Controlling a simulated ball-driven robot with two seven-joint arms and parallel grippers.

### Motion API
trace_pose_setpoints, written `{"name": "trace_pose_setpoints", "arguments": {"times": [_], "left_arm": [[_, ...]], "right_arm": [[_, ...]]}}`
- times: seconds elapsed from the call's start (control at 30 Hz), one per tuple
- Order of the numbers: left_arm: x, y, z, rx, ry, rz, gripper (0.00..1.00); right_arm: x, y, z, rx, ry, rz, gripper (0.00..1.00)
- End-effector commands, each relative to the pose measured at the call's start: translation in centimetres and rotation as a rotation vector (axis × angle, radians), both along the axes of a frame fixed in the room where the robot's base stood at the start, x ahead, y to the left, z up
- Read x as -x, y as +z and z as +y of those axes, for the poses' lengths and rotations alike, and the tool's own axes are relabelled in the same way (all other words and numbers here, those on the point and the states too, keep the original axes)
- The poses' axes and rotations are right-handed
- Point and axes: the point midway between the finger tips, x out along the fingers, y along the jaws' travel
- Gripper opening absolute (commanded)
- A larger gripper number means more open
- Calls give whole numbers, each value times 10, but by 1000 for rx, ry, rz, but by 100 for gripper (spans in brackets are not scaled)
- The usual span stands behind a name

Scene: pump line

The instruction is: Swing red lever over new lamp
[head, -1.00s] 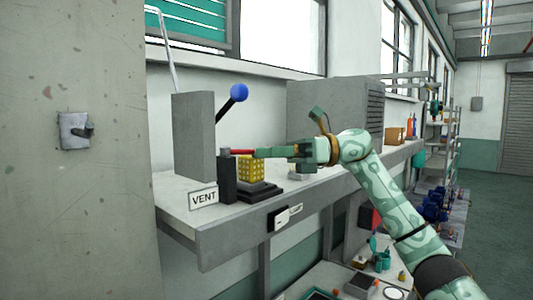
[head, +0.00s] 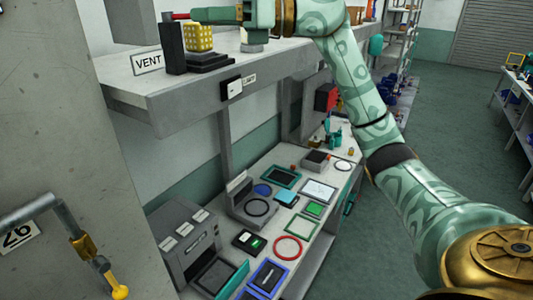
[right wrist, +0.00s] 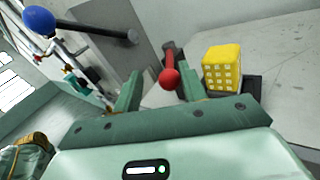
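The red lever (head: 180,16) sticks out from the top of a dark post (head: 174,48) on the shelf. In the right wrist view its red ball end (right wrist: 170,78) points toward my gripper. The yellow gridded lamp (head: 199,37) stands on a stepped black base beside the post. In the right wrist view the lamp (right wrist: 222,68) is to the right of the lever, which is not across it there. My right gripper (right wrist: 159,90) is open, with a finger on each side of the lever's ball end; contact is unclear. My left gripper is out of view.
A VENT sign (head: 148,63) stands at the shelf's front left. A blue-knobbed lever (right wrist: 40,20) is close to the left in the wrist view. Below, a bench (head: 262,215) holds several trays and devices. A pipe with a yellow end (head: 119,291) is at lower left.

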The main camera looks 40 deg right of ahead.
Motion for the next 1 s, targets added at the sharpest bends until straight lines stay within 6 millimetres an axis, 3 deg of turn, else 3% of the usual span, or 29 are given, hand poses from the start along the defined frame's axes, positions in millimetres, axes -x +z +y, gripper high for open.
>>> {"name": "trace_pose_setpoints", "arguments": {"times": [0.17, 0.43, 1.0], "left_arm": [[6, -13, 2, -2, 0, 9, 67], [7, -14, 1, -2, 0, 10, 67], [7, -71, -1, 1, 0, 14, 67]], "right_arm": [[6, -2, 11, 0, -149, -6, 41], [15, 1, 29, -2, -384, -6, 41], [131, -5, -45, 0, -397, 1, 41]]}}
